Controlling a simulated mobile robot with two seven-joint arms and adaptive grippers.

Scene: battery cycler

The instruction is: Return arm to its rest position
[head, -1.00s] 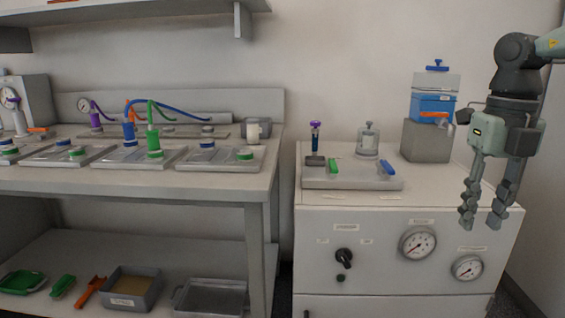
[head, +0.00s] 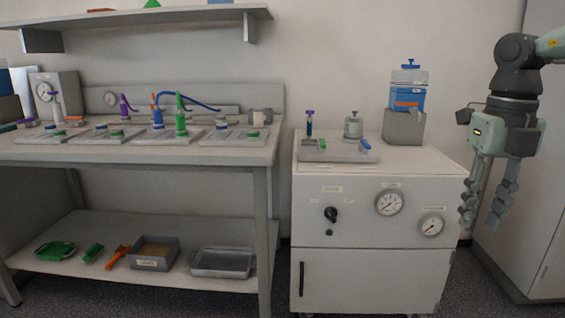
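My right gripper (head: 482,208) hangs at the right side of the head view, fingers pointing down. Its two fingers are apart with a narrow gap, and nothing shows between them. It appears in front of the right edge of the white cabinet (head: 350,270), clear of the things on top. My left gripper is not in view.
The cabinet carries a tray (head: 330,155), a jar (head: 353,125) and a blue-lidded container (head: 408,88) on a grey block (head: 403,126). A workbench (head: 190,153) with hoses and plates stands left. A tall grey cabinet (head: 525,190) is at right. Floor shows below.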

